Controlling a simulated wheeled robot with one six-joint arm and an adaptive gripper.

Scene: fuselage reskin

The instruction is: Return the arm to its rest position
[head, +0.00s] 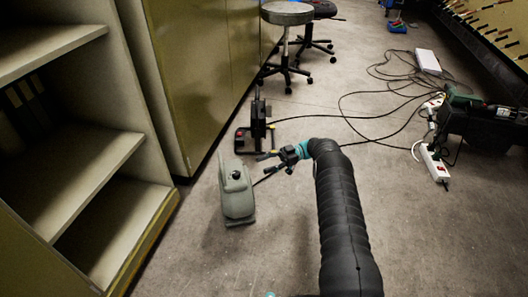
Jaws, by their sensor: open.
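My gripper (268,167) is open at the end of my black-sleeved arm (345,225), which reaches forward over the floor. Its fingers point left, toward a grey-green tool-like object (237,192) with a dark round knob. The fingers appear close to that object's right side; whether they touch it cannot be told. Nothing shows between the fingers.
An open shelf unit (75,165) and olive cabinets (205,60) line the left. A black stand-like device (257,122) is beyond the gripper. Stools (287,45) stand farther back. Cables, a power strip (434,163) and a black case (487,127) lie right.

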